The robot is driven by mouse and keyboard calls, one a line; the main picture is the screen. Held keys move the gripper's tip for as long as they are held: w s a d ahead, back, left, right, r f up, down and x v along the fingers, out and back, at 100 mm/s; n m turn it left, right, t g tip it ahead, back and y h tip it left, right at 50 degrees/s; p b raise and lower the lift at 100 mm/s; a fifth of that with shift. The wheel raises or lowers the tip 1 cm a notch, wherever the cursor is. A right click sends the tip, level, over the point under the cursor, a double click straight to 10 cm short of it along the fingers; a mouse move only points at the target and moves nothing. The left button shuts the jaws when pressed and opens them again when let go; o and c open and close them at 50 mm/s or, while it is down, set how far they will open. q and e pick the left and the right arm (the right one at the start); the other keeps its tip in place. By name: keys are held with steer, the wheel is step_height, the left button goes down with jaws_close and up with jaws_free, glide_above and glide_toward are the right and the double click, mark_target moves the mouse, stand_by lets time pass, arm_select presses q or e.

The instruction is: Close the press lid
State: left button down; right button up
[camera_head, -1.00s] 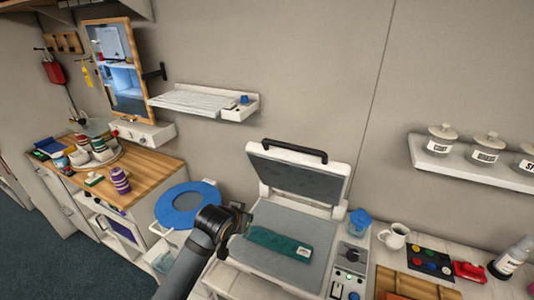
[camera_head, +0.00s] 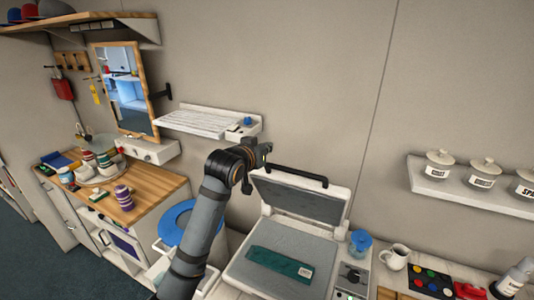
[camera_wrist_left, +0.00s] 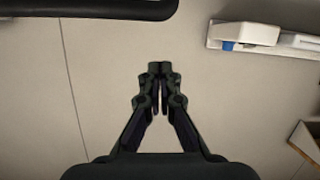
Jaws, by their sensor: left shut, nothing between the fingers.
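The press (camera_head: 240,272) stands on the counter with its lid (camera_head: 300,198) raised and tilted back, its grey plate facing forward. A black handle (camera_head: 297,176) runs along the lid's top edge. A folded teal cloth with a white label (camera_head: 280,263) lies on the press's lower bed. My left gripper (camera_head: 266,153) is just left of and above the handle, apart from it. In the left wrist view my left gripper (camera_wrist_left: 160,68) is shut and empty, pointing at the wall, and the black handle (camera_wrist_left: 90,8) crosses the upper left. My right gripper is not in view.
A white wall shelf (camera_head: 210,122) is behind and left of my left gripper. A blue cup (camera_head: 360,243) and a white mug (camera_head: 395,257) stand right of the press. A blue-ringed bin (camera_head: 175,222) is at left, and a canister shelf (camera_head: 460,183) at right.

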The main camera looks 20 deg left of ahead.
arm_select(q)
steer(key=shift+w+p, duration=0.4)
steer(key=shift+w, duration=0.65)
steer(key=f, duration=0.1)
steer(key=s+f+p, duration=0.1)
steer(key=f, duration=0.1)
steer(key=shift+s+d+p, duration=0.2)
steer(key=shift+s+p, duration=0.05)
steer(key=shift+p, duration=0.05)
steer(key=shift+s+f, duration=0.35)
steer(key=shift+f, duration=0.1)
steer(key=shift+w+f, duration=0.1)
